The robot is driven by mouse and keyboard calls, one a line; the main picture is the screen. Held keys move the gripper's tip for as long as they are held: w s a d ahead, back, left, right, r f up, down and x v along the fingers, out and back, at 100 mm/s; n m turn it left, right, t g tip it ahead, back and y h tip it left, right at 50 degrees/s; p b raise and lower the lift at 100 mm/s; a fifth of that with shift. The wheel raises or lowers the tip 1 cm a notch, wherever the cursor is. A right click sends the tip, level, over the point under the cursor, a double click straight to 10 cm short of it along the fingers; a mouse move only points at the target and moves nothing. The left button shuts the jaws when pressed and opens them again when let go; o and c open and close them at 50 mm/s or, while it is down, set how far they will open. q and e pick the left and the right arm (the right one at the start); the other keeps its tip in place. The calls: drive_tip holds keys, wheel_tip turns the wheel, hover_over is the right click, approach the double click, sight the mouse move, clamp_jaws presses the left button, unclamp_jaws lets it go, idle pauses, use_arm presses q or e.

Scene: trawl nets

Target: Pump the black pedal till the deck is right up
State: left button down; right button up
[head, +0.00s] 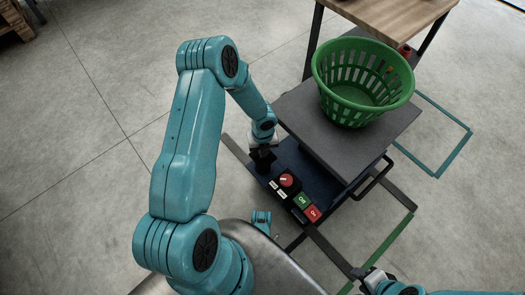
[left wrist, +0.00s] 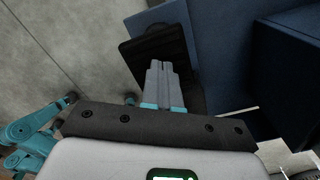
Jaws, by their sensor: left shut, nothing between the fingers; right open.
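The black pedal (head: 262,160) sticks out at the left end of the lift table's blue base (head: 292,158). In the left wrist view the pedal (left wrist: 150,46) is a dark plate beside the blue body. My left gripper (head: 262,146) is shut and empty, right over the pedal; its fingers (left wrist: 158,66) overlap the plate in the wrist view. I cannot tell whether they touch. The dark grey deck (head: 325,140) is above the base, its underside support hidden. My right gripper (head: 372,275) is open and empty at the lower right, away from the table.
A green slatted basket (head: 350,103) stands on the deck. A red knob (head: 287,181) and green and red labelled buttons (head: 307,207) sit on the base's near end. A wooden table (head: 390,18) stands behind.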

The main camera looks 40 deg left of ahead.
use_arm(q)
drive_tip(key=shift+r, duration=0.6)
drive_tip(key=shift+f, duration=0.1)
use_arm(e)
drive_tip(key=shift+r, duration=0.5)
use_arm(q)
drive_tip(key=shift+f+b, duration=1.7)
drive_tip(key=shift+f, duration=0.6)
wheel_tip(320, 180, up, 5)
drive_tip(key=p, duration=0.4)
drive_tip(key=shift+f, duration=0.15)
use_arm(e)
drive_tip(key=shift+r, duration=0.25)
use_arm(q)
drive_tip(key=shift+f, duration=0.1)
